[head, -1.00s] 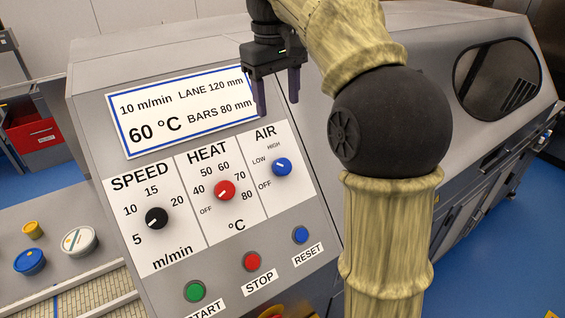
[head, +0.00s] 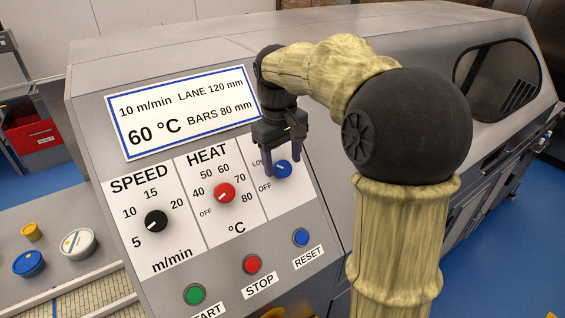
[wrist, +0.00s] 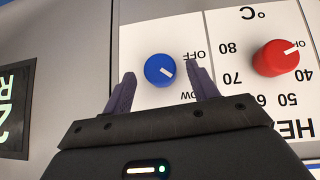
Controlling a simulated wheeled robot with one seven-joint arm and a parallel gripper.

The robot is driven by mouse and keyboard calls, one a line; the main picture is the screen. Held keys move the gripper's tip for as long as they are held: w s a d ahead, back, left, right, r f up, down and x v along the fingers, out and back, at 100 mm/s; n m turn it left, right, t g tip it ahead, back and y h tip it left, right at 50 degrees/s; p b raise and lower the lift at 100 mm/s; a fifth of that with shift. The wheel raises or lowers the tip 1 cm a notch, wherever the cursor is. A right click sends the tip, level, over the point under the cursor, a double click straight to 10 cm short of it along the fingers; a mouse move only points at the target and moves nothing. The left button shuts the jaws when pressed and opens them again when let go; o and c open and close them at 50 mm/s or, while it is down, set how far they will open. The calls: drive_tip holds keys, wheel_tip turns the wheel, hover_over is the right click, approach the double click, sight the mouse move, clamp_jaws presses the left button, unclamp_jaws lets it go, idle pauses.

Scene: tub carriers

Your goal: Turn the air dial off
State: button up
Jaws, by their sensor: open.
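The air dial (head: 283,170) is a blue round knob on the white AIR section of the sloped control panel. My gripper (head: 282,166) is open and empty over the AIR section, one finger to each side of the dial in the picture. In the wrist view the fingertips (wrist: 162,76) flank the dial with gaps on both sides. I cannot tell how far they are from the panel face. The gripper covers the AIR label and HIGH mark in the head view.
The red heat dial (head: 224,192) is beside the AIR section, with the black speed dial (head: 156,220) further left. Green start (head: 195,294), red stop (head: 252,263) and blue reset (head: 301,236) buttons lie below. Tubs stand at the lower left.

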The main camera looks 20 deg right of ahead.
drive_tip(key=shift+w+d+f, duration=0.1)
drive_tip(key=shift+f, duration=0.85)
drive_tip(key=c, duration=0.5)
drive_tip(key=shift+s, duration=0.2)
drive_tip(key=c, duration=0.5)
